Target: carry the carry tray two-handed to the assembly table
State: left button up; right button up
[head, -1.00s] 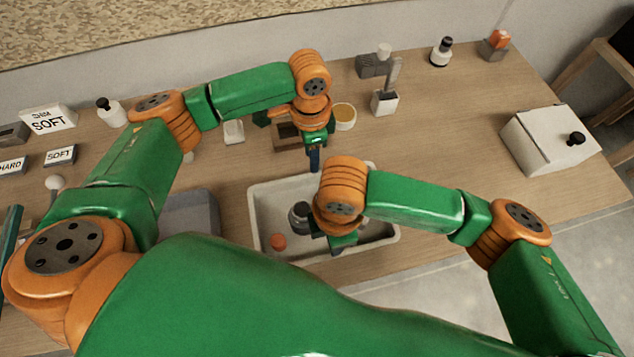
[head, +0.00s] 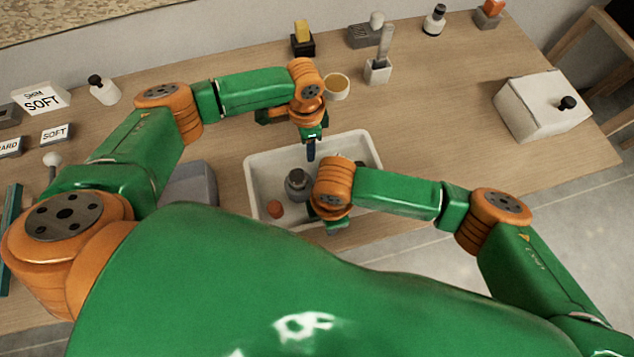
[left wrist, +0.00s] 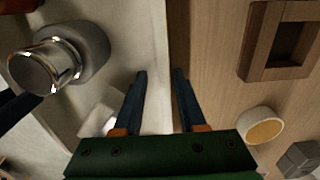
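The carry tray (head: 254,190), a shallow off-white bin, stands on the wooden worktop in the head view. It holds a dark grey piece with a round top (head: 298,183) and a small orange-red piece (head: 275,209). My left gripper (head: 311,150) is at the tray's far rim. In the left wrist view, its two fingers (left wrist: 160,74) are apart, one on each side of the tray rim (left wrist: 157,30). The grey piece with its shiny metal top (left wrist: 60,65) lies inside the tray. My right gripper (head: 338,226) is at the near rim; its fingers are hidden by its wrist.
A yellow-filled cup (head: 336,87) stands just beyond the tray. A grey bin (head: 190,185) is close on its left. A white box with a black knob (head: 540,108) stands at the right. Signs (head: 42,99) and small parts line the left. The worktop right of the tray is clear.

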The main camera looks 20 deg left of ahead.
pick_arm(q)
jog(key=shift+c, duration=0.6)
pick_arm(e)
jog(key=shift+w, duration=0.1)
jog(key=shift+c, duration=0.6)
pick_arm(q)
jog(key=shift+w, duration=0.1)
grip_shut()
pick_arm(e)
grip_shut()
